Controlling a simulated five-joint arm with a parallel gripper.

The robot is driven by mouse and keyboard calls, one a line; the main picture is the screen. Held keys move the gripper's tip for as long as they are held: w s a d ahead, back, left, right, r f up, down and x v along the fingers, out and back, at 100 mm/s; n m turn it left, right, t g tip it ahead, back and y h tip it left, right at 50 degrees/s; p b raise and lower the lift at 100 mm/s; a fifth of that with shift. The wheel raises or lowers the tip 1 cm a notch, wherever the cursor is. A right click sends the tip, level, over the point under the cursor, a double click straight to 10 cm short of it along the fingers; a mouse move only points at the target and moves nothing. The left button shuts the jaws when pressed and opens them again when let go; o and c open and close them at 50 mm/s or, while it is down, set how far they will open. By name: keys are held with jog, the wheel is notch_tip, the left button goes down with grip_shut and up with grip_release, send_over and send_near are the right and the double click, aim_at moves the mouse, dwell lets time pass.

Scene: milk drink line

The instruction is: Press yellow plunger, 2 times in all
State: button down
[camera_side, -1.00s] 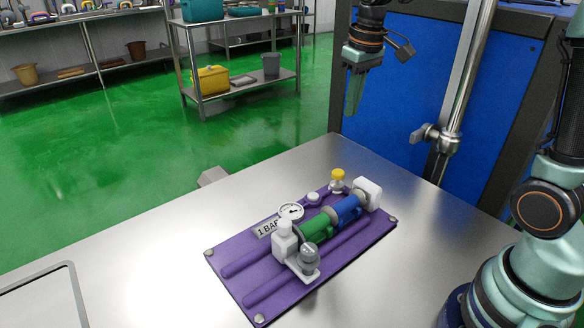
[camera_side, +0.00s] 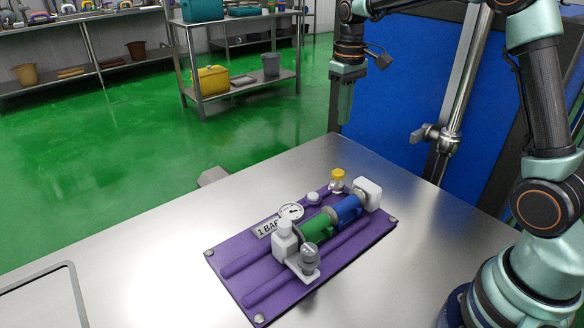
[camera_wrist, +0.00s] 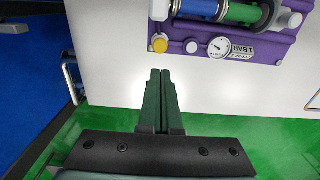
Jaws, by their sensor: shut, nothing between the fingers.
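The yellow plunger (camera_side: 337,174) is a small round cap on a metal stem at the far end of the purple plate (camera_side: 238,284). In the wrist view the yellow plunger (camera_wrist: 160,45) shows at the plate's lower left corner. My gripper (camera_side: 344,122) is shut and empty, pointing down. In the side view it hangs well above the table, over the plunger in the picture. In the wrist view my gripper's fingertips (camera_wrist: 160,72) lie together just below the plunger in the picture, apart from it.
The plate also carries a green cylinder (camera_side: 315,228), a blue cylinder (camera_side: 346,208), a dial gauge (camera_side: 291,211), a "1 BAR" label and a grey knob (camera_side: 309,256). A metal post (camera_side: 464,90) and blue panel stand behind. The table around the plate is mostly bare.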

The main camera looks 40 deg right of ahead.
aim_at(338, 172)
notch_tip(338, 172, down, 14)
jog(key=shift+r, duration=0.25)
dwell(0.4)
jog(key=shift+f, duration=1.25)
notch_tip(338, 172, up, 14)
jog(key=shift+r, duration=0.2)
